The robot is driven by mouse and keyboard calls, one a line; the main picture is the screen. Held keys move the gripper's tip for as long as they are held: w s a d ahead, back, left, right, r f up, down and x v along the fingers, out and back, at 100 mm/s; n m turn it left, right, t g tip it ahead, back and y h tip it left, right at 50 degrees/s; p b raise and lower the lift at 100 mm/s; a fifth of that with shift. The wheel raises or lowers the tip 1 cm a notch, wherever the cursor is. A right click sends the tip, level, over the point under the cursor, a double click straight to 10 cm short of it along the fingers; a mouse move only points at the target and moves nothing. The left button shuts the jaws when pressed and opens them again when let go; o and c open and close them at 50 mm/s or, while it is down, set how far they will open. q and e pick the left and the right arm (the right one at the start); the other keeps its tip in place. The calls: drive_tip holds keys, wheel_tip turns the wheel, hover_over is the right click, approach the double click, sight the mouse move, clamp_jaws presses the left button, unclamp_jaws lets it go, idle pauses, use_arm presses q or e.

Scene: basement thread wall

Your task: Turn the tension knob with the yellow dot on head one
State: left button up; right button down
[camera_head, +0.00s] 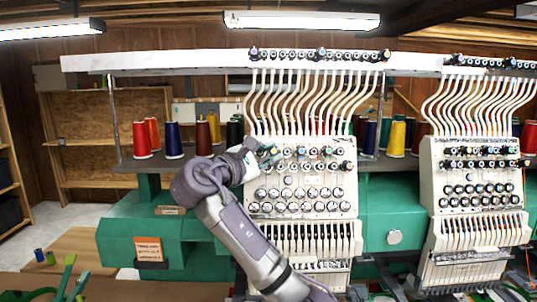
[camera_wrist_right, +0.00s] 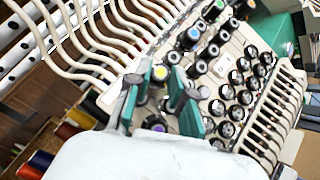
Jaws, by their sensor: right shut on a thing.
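The pale sewing head (camera_head: 302,175) in the middle of the head view carries rows of tension knobs. In the right wrist view, the knob with the yellow dot (camera_wrist_right: 160,73) is in the upper row of the panel. My right gripper (camera_wrist_right: 158,84) has its two green fingers on either side of this knob and is shut on it. In the head view, my right gripper (camera_head: 270,155) reaches the upper left of the knob panel, and I cannot make out the yellow dot there. My left gripper is not in view.
In the right wrist view, a purple-dot knob (camera_wrist_right: 154,124) sits between the fingers, nearer the palm, and a blue-dot knob (camera_wrist_right: 193,34) is to the upper right. A second sewing head (camera_head: 480,180) stands at right. Thread cones (camera_head: 141,140) line the shelf behind.

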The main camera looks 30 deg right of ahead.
idle(0.4)
drive_tip(key=c, duration=1)
unclamp_jaws()
drive_tip(key=v, duration=1.2)
drive_tip(key=shift+s, duration=0.1)
